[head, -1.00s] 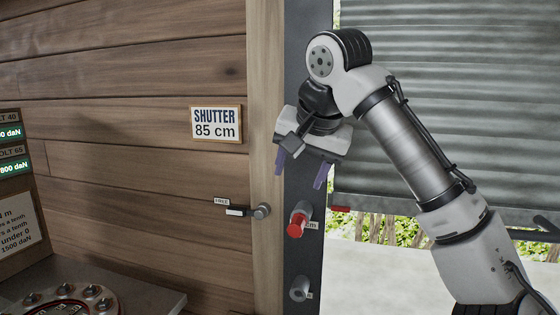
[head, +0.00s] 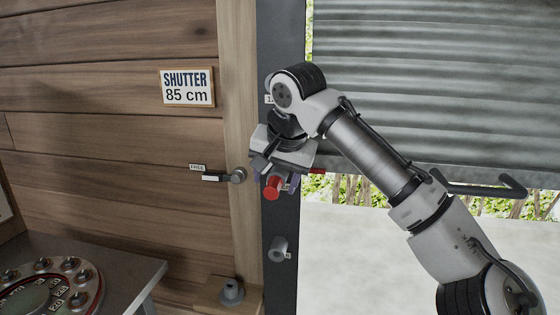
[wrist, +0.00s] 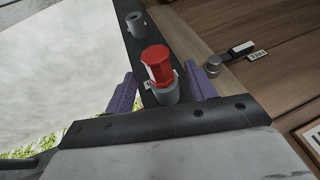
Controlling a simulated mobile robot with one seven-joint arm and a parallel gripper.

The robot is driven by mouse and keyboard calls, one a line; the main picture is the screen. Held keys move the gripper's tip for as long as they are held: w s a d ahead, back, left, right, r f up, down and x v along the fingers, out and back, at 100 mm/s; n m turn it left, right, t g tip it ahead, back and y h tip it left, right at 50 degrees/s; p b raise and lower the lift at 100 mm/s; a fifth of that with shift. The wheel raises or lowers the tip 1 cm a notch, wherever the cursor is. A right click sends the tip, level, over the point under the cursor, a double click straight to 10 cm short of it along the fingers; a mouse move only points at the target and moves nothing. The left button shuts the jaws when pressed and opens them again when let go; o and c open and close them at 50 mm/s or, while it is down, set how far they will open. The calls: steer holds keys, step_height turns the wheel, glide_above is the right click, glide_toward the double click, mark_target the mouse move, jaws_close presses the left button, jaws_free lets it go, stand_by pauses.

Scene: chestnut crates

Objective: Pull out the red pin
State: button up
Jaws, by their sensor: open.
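The red pin (head: 272,187) has a red faceted head and sits in a grey round socket (wrist: 166,94) on the dark upright post (head: 281,222). In the wrist view the red head (wrist: 157,66) shows between two purple fingers. My gripper (head: 275,184) is open, with one finger on each side of the pin. Gaps show between the fingers and the pin in the wrist view. The label beside the pin is partly hidden by the gripper.
A lever (head: 222,177) labelled FREE is on the wooden jamb left of the post. An empty socket (head: 279,248) is below the pin. The ribbed shutter (head: 420,90) is at right, with a bar handle (head: 485,190). A dial console (head: 50,290) stands lower left.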

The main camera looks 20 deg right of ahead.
steer(key=shift+w+f, duration=0.25)
steer(key=shift+f, duration=0.25)
jaws_close()
stand_by(0.3)
steer(key=shift+s+a, duration=0.35)
steer(key=shift+s, duration=0.15)
stand_by(0.4)
steer(key=c, duration=0.7)
jaws_free()
steer(key=shift+c, duration=0.2)
jaws_close()
